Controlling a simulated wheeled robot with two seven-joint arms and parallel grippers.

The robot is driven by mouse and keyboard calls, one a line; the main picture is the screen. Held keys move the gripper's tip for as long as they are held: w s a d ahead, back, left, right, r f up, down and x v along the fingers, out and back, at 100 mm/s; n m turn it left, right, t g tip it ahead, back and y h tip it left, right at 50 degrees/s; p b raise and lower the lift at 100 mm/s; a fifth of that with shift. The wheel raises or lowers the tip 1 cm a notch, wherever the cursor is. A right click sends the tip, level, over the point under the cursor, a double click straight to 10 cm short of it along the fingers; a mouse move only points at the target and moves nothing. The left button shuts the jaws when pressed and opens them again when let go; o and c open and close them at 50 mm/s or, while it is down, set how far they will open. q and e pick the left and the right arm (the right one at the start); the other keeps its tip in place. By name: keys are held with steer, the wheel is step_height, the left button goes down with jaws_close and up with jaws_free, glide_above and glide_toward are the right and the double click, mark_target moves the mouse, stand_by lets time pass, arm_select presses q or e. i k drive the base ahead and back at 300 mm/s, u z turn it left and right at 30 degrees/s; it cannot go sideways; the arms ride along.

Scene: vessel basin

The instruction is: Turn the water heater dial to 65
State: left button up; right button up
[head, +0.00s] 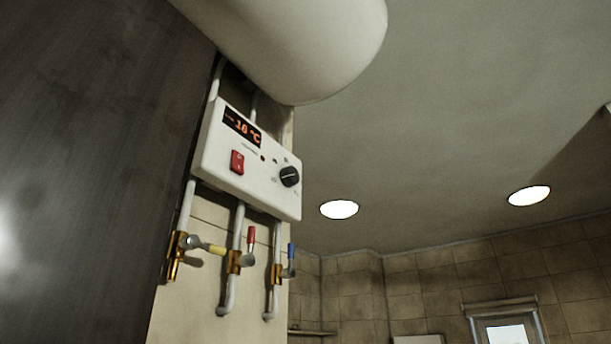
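The water heater control box (222,182) is a white panel on the wall, left of centre in the head view and tilted in the picture. Its dial (290,176) is a round black knob with a light pointer line, near the box's right end. Small marks around the dial are too small to read. An orange display (242,127) at the upper left of the box appears to read -10 °C. A red rocker switch (237,162) sits below the display. Neither of my grippers is in view.
A white rounded tank (300,45) hangs above the box. Pipes with brass valves (233,261) and yellow, red and blue handles run below it. A dark panel (90,150) fills the left side. The space right of the box looks open, with ceiling lights (339,209) beyond.

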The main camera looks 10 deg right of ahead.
mark_target(289, 177)
steer(key=z, duration=0.15)
steer(key=k, duration=0.55)
steer(key=z, duration=2.05)
steer(key=i, duration=1.05)
steer(key=u, duration=3.45)
